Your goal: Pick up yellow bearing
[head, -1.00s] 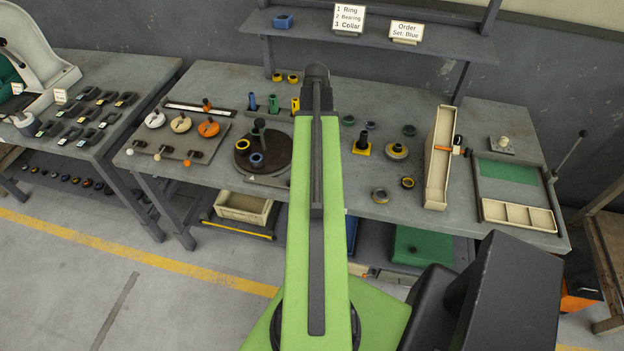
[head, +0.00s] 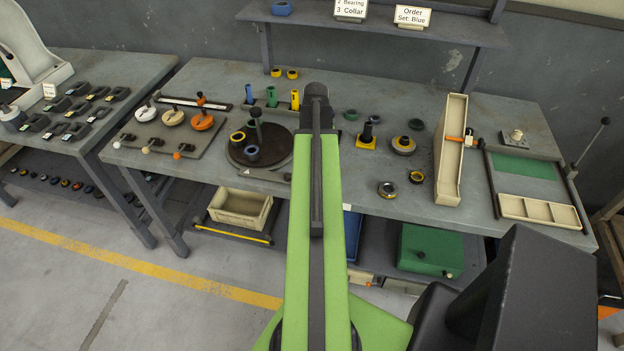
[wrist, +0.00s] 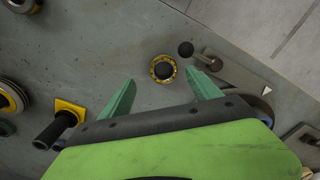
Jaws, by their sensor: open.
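A yellow bearing (wrist: 163,68), a yellow ring with a dark centre, lies flat on the grey table in the wrist view. My gripper (wrist: 160,77) is open, with its two green fingers on either side of the bearing's near edge in the picture. The bearing shows in the gap, apart from both fingers. Height above the table is hard to tell. In the head view my arm hides this spot and the fingers. Another yellow-and-black ring (head: 416,177) lies on the table right of my arm.
A dark lever with a ball knob (wrist: 186,48) stands close to the right finger. A black post on a yellow square base (wrist: 70,117) is left of my gripper. A round dark turntable (head: 275,158) lies left of my arm. A beige tray (head: 451,150) stands to the right.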

